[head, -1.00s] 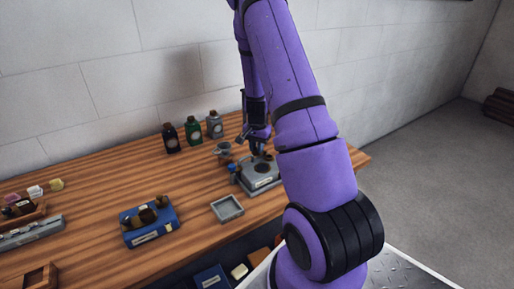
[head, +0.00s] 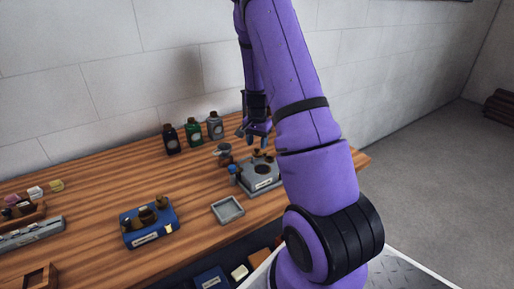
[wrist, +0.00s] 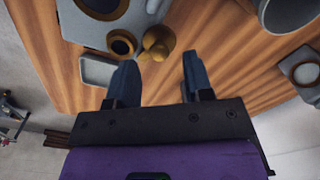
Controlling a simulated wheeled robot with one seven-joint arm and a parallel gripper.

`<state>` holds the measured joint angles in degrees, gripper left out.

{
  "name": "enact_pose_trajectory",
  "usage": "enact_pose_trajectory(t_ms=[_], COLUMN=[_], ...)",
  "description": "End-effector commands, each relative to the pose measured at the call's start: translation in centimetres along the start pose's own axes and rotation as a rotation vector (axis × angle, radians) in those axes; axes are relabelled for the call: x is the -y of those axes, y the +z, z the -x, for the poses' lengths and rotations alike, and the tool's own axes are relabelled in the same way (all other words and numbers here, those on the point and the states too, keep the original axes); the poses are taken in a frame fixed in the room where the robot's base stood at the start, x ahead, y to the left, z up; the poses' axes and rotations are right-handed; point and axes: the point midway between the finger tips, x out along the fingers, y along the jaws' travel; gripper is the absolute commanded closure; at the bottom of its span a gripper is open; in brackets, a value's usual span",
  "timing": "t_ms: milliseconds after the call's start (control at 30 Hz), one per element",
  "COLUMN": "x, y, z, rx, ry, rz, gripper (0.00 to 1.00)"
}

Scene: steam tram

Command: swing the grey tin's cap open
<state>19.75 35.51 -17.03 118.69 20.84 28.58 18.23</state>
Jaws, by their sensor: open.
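The grey tin (head: 215,126) stands upright at the back of the bench, the right one of a row of three, with a pale round label and a brown cap on top. The cap looks shut, but it is small in the head view. A grey shape with a pale disc at the right edge of the wrist view (wrist: 305,72) looks like the same tin; its cap cannot be made out there. My gripper (head: 256,138) is open and empty, raised above the grey box and to the right of the tin, apart from it. Its two fingers show in the wrist view (wrist: 160,78).
A black tin (head: 171,140) and a green tin (head: 193,132) stand left of the grey one. The grey box (head: 260,173) with brass fittings and a grey cup (head: 224,152) lie below my gripper. A tray (head: 228,209) and blue box (head: 149,222) stand in front.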

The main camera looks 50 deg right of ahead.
Motion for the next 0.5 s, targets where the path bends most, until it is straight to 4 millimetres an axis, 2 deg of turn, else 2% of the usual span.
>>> enact_pose_trajectory(t_ms=[33, 200, 333, 500], x=[0.1, 0.1, 0.1, 0.1], y=[0.0, 0.0, 0.0, 0.0], z=[1.2, 4.4, 6.2, 7.5], rx=[-0.003, -0.003, -0.002, -0.001], ry=[-0.003, -0.003, -0.003, -0.001], rz=[0.001, 0.001, 0.002, 0.000], gripper=[0.53, 0.53, 0.53, 0.53])
